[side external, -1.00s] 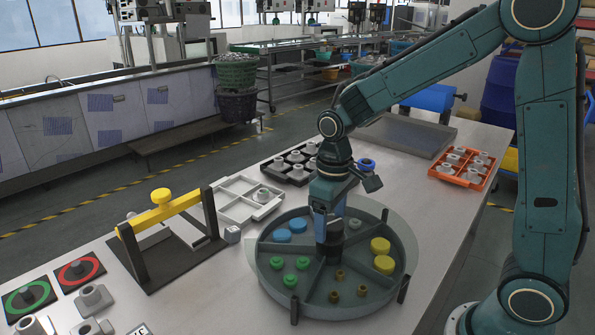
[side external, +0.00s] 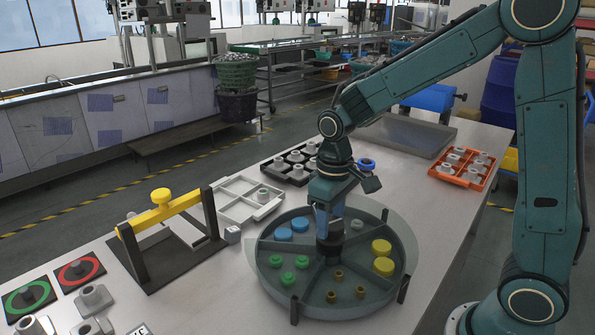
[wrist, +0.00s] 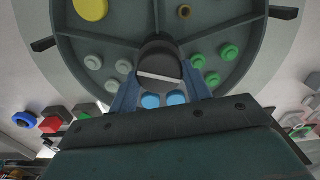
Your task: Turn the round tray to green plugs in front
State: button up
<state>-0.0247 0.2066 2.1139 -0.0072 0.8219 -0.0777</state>
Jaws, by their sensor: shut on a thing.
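The round tray (side external: 316,301) is a dark green dish with dividers, on the table. My gripper (side external: 329,238) points down at its centre, shut on the dark centre knob (wrist: 160,65). In the side view, green plugs (side external: 288,279) lie front left, brass plugs (side external: 338,274) at the near front, yellow plugs (side external: 382,255) at right and blue plugs (side external: 284,234) at back left. A grey plug (side external: 357,224) shows at the back, others hidden by my gripper. In the wrist view, green plugs (wrist: 212,79) are right, blue plugs (wrist: 151,101) between the fingers.
A yellow-topped black frame (side external: 165,214) and a light grey tray (side external: 240,204) are to the left. A black tray (side external: 290,168) and an orange tray (side external: 462,168) sit farther back.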

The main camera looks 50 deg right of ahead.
jog(key=shift+m, duration=3.4)
jog(key=shift+d+m, duration=0.1)
jog(key=shift+m, duration=3.4)
jog(key=o, duration=1.4)
jog(key=shift+r, duration=0.1)
notch_tip(320, 180, up, 14)
jog(key=shift+s+f, duration=0.1)
jog(key=shift+f, duration=0.05)
